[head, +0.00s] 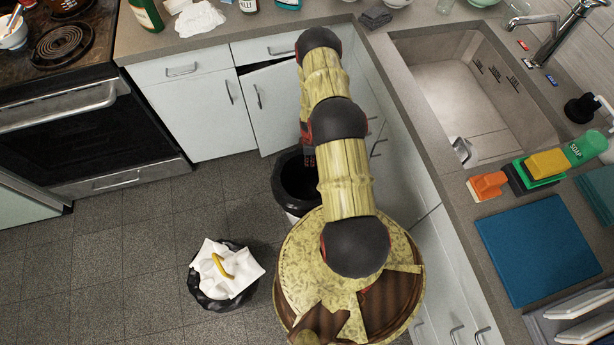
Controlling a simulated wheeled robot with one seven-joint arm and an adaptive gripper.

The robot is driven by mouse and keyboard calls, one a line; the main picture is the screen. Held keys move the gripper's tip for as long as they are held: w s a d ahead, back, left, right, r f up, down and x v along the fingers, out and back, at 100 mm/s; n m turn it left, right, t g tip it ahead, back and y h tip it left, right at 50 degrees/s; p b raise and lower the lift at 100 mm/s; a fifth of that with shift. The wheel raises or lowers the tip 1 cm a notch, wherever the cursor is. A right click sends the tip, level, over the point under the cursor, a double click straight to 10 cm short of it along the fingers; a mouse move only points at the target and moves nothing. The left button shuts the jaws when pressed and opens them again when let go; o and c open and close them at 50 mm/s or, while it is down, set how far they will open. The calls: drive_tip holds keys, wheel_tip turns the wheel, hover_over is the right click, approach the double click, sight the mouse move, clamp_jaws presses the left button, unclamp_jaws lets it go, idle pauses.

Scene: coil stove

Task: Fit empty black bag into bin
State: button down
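A bin (284,176) with a black liner or dark inside stands on the floor against the lower cabinets, partly hidden behind my arm. Its rim is dark and its lower side looks light. My gripper (309,160) is at the bin's upper right edge, mostly hidden by my arm; I cannot tell whether it is open, shut or touching the bag. Another black bag (208,298) sits on the floor to the lower left, filled, with white paper (238,281) and a yellow peel (221,264) on top.
A cabinet door (272,108) behind the bin stands slightly ajar. The oven (90,130) is at the left. The counter with the sink (452,92) runs along the right. The tiled floor (120,260) at the left is clear.

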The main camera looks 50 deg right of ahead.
sight(310, 174)
wheel_tip(310, 174, down, 3)
drive_tip(key=shift+f+b, duration=0.1)
drive_tip(key=shift+b, duration=0.9)
wheel_tip(310, 174, down, 10)
drive_tip(key=b, duration=0.4)
